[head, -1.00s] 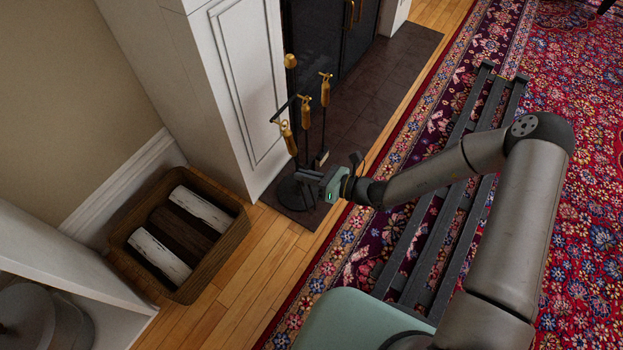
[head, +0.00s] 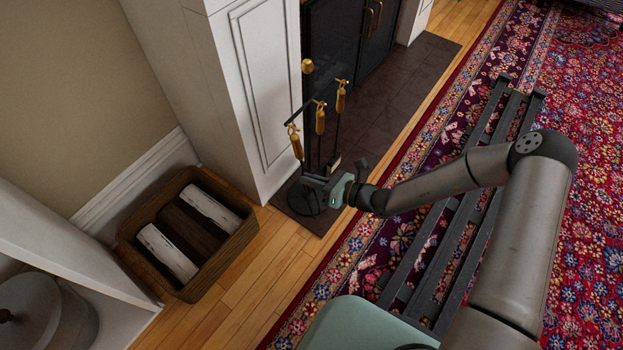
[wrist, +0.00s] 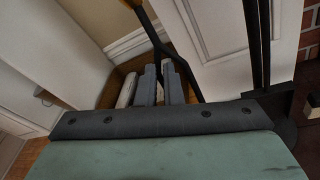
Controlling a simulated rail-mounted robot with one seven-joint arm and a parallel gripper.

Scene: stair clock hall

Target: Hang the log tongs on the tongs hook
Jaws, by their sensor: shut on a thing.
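The log tongs (head: 297,145), with a brass handle and dark legs, are upright at the near left side of the fire-tool stand. In the wrist view their dark shaft (wrist: 153,35) forks into two legs. My gripper (head: 312,181) is shut on the tongs below the handle; its fingers show in the wrist view (wrist: 150,86). A dark hook arm (head: 300,111) of the stand reaches to the top of the tongs' handle. I cannot tell whether the handle touches the hook or hangs on it.
The stand has a brass knob (head: 307,66) and two other brass-handled tools (head: 320,117) (head: 341,97) close behind the tongs. A white fireplace pillar (head: 258,85) rises beside it. A log basket (head: 240,238) is on the floor at left; a dark slatted bench (head: 452,215) is at right.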

